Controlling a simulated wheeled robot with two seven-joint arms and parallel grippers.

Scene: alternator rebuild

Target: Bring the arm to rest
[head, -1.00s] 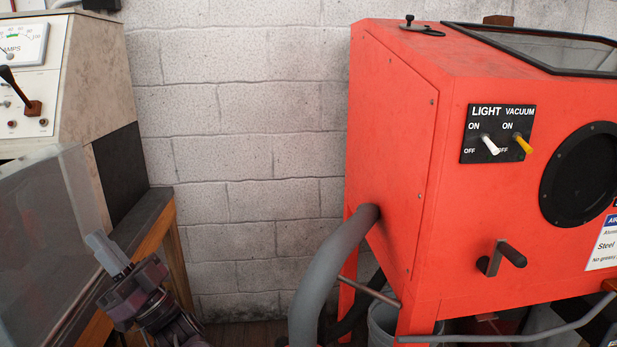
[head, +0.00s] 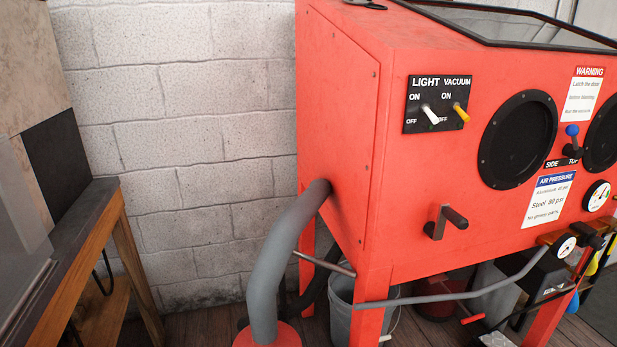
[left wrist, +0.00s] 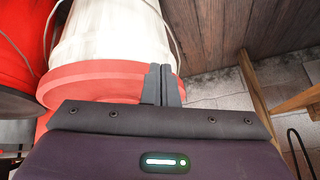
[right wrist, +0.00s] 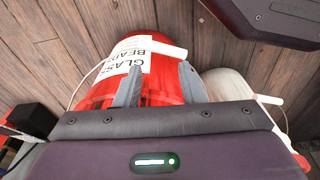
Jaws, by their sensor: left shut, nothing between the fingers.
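My left gripper (left wrist: 164,85) shows in the left wrist view with its two grey fingers together and nothing between them. A white bucket with a red rim lies behind its fingertips in that view. My right gripper (right wrist: 160,82) shows in the right wrist view with its fingers spread apart. A red bucket labelled glass beads (right wrist: 150,65) is beyond them, and nothing is seen held. Neither gripper shows in the head view.
A red blast cabinet (head: 345,140) fills the right of the head view, with a grey hose (head: 285,250) at its left side. A wooden-legged bench (head: 70,250) stands at the left. A grey bucket (head: 375,312) is under the cabinet. A white bucket (left wrist: 110,35) shows in the left wrist view.

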